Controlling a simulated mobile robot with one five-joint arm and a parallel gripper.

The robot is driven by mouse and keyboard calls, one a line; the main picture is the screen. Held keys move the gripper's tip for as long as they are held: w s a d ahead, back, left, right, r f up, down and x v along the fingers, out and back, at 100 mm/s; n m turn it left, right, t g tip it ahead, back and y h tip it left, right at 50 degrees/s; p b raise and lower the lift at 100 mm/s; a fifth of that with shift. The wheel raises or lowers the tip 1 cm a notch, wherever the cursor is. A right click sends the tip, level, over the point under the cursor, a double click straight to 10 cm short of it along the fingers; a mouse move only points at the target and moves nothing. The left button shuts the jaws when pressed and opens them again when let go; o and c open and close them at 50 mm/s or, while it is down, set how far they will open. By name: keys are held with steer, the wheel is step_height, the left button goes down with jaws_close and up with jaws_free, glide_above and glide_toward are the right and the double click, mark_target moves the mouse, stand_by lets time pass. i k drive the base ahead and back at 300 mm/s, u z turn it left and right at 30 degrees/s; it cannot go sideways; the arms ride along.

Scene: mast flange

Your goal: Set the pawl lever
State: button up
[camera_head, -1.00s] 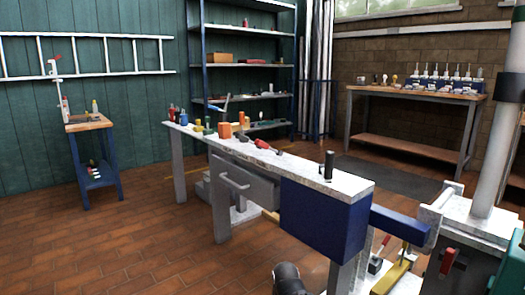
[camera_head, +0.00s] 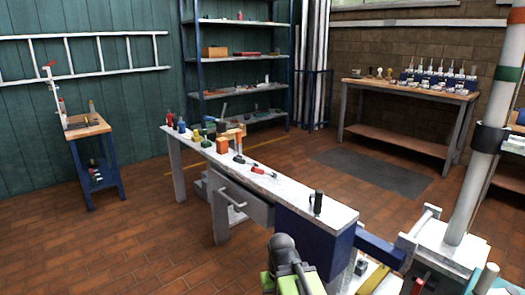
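A red-handled lever (camera_head: 418,286) shows at the bottom right, by the foot of the mast; it is small and partly cut off, and I cannot tell whether it is the pawl lever or how it is set. The pale mast (camera_head: 474,185) stands upright at the right with a black collar (camera_head: 490,138) around it. A dark rounded link of my arm, with light green parts below it, rises at the bottom centre. My gripper's fingers do not show.
A long workbench (camera_head: 335,218) with several tools runs across the middle, and a dark blue bar (camera_head: 380,247) extends from its end toward the mast base. A cart (camera_head: 93,125) stands left, a wooden table (camera_head: 408,90) back right. Open floor lies at the left front.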

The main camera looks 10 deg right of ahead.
mark_target(256, 170)
steer(key=u, duration=1.1)
steer(key=i, duration=0.55)
steer(key=u, duration=0.6)
steer(key=k, duration=0.85)
steer(key=z, duration=0.15)
steer(key=i, duration=0.85)
steer(key=u, duration=0.05)
